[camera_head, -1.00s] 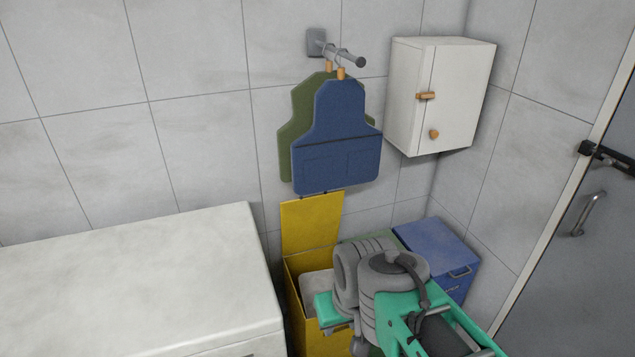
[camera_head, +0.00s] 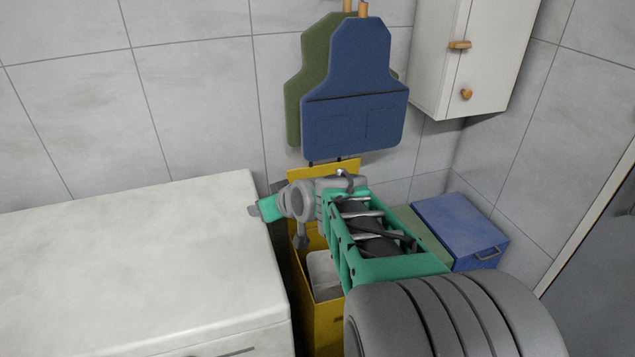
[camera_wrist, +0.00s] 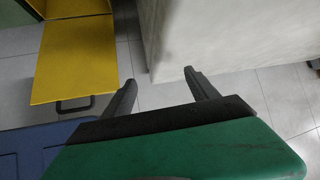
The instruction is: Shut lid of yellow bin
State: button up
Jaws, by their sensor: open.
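The yellow bin (camera_head: 322,322) stands beside the white counter, with grey content showing in its open top. Its yellow lid (camera_head: 347,165) is raised against the wall, largely hidden by my arm in the head view. In the wrist view the lid (camera_wrist: 75,60) shows as a flat yellow panel with a dark handle at its free edge. My gripper (camera_wrist: 160,78) is open, its two dark fingers apart with nothing between them. The lid is to their left, and the fingers appear apart from it. In the head view my gripper is in front of the lid, by the counter's corner.
A white counter (camera_head: 130,270) lies close on the left. Blue (camera_head: 360,90) and green (camera_head: 294,110) aprons hang just above the lid. A blue bin (camera_head: 460,232) and a green bin stand to the right. A white cabinet (camera_head: 475,50) is on the wall.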

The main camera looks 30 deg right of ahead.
jog(key=shift+o, duration=0.7)
jog(key=w+d+f+m+t+h+b, duration=0.1)
jog(key=w+d+f+t+b, duration=0.2)
jog(key=d, duration=0.6)
jog(key=shift+w+f, duration=0.4)
jog(key=shift+f, duration=0.25)
jog(key=o, duration=0.5)
jog(key=d+t+h+b, duration=0.1)
jog(key=d, duration=0.3)
jog(key=d+r+m+t+h+b, duration=0.1)
jog(key=d, duration=0.3)
jog(key=d+r+m+t+h+b, duration=0.1)
jog(key=d, duration=0.3)
jog(key=shift+s+r+t+h+b, duration=0.2)
jog(key=shift+s+t+h+b, duration=0.15)
jog(key=shift+t+h, duration=0.05)
jog(key=shift+c, duration=0.2)
jog(key=x, duration=0.5)
jog(key=r+x, duration=0.1)
jog(key=x, duration=0.1)
jog(key=shift+w+d, duration=0.3)
jog(key=shift+c, duration=0.2)
jog(key=shift+f, duration=0.1)
jog(key=c, duration=1.7)
